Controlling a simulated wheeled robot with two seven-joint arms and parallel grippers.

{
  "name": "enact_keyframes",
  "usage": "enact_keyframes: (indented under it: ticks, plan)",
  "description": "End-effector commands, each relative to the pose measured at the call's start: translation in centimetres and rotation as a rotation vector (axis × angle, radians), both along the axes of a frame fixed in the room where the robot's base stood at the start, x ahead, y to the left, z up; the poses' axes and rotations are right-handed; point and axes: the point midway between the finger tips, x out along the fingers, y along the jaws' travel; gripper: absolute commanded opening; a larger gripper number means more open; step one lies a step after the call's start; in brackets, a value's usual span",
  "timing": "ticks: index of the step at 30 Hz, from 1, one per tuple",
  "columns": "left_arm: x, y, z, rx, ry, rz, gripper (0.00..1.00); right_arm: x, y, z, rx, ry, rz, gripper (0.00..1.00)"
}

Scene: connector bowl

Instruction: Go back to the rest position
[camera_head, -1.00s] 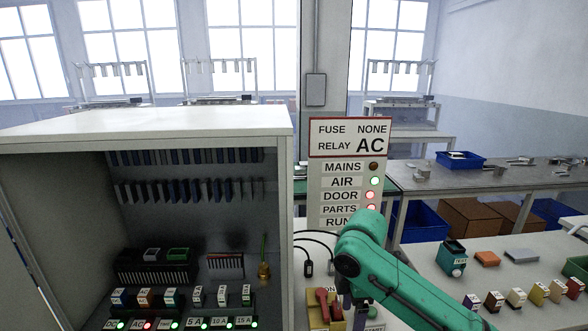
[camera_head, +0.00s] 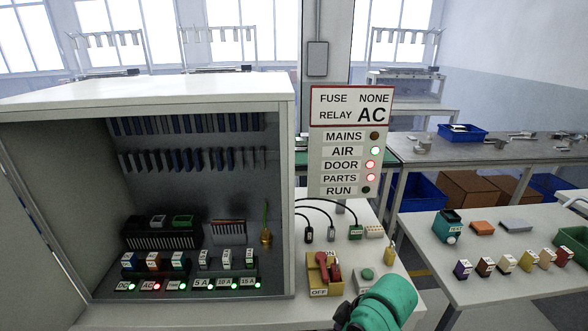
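One green arm of mine, with a dark end, reaches in at the bottom, right of the middle, in front of the bench edge. Its fingertips are not visible. My other arm is not in the view. The open grey cabinet (camera_head: 150,95) fills the left side. It holds rows of labelled blocks with small lights. The sign board (camera_head: 351,140) reads FUSE NONE, RELAY AC. Its AIR lamp is green, DOOR and PARTS are red, MAINS and RUN are dark. A red-handled switch (camera_head: 324,272) on a yellow base sits on the bench beside a green button (camera_head: 366,274).
Cables with black plugs (camera_head: 308,234) lie on the bench behind the switch. The right table (camera_head: 440,275) carries a teal tester (camera_head: 447,227), an orange block (camera_head: 482,228) and several coloured labelled blocks. A blue bin (camera_head: 462,133) stands on the bench behind. A gap separates the bench and right table.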

Motion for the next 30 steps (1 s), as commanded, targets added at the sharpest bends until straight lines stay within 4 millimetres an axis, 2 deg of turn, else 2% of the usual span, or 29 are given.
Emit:
enact_keyframes:
  ticks: [1,7,16,19,24,26,30]
  plan:
    - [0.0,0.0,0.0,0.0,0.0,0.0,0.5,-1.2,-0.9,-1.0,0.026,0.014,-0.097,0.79]
    - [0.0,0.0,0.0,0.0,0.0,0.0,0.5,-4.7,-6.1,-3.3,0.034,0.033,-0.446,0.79]
    - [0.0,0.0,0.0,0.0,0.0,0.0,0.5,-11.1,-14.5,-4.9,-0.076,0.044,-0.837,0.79]
    - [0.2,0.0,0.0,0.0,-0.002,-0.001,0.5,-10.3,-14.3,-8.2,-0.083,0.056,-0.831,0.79]
    - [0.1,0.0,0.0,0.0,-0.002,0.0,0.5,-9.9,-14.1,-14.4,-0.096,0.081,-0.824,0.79]
    - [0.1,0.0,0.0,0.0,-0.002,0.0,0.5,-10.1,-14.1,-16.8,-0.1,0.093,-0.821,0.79]
    - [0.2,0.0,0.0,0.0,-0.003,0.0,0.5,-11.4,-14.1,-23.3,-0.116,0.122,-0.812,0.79]
